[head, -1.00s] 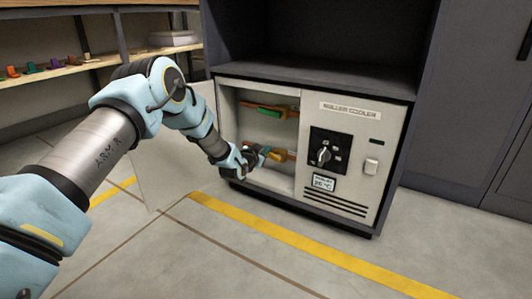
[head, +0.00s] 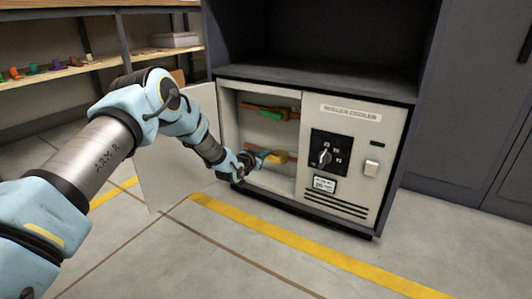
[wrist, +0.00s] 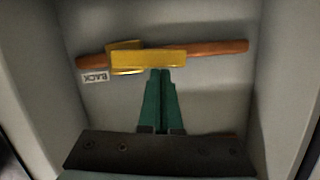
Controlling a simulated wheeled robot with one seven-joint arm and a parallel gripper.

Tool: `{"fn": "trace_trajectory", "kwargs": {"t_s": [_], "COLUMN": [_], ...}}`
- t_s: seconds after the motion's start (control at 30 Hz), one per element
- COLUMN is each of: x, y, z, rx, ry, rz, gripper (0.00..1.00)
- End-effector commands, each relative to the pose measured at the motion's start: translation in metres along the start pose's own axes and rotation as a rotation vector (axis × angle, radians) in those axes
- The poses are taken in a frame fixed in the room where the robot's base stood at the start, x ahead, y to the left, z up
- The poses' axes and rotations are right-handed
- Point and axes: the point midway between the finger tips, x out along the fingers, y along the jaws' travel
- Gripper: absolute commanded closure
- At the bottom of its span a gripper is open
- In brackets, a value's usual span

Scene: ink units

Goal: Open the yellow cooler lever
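The yellow lever (wrist: 148,59) lies nearly along a copper pipe inside the open cooler compartment. It also shows on the lower pipe in the head view (head: 279,157). In the wrist view my gripper (wrist: 160,72) has its two green fingers together, with nothing visible between them. The fingertips are right at the near edge of the lever; I cannot tell if they touch it. In the head view my gripper (head: 258,160) reaches into the lower part of the compartment and partly hides the lever's left end.
A green lever (head: 268,113) sits on an upper pipe. The cooler's front panel (head: 345,185) with a dial (head: 325,156) is to the right. The open door (head: 170,165) stands left. A small "BACK" label (wrist: 95,77) is beside the lower pipe. Compartment walls are close on both sides.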

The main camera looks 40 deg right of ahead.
Motion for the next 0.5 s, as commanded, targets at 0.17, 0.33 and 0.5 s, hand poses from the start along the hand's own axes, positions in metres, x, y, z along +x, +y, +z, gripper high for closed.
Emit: {"fn": "trace_trajectory", "kwargs": {"t_s": [0.17,0.33,0.5], "x": [-0.002,-0.038,-0.072], "y": [-0.008,-0.009,-0.009], "z": [-0.041,-0.042,-0.042], "rx": [0.001,0.0,-0.001], "ry": [0.009,0.004,0.007], "rz": [-0.002,-0.002,-0.002], "gripper": [1.0,1.0,1.0]}}
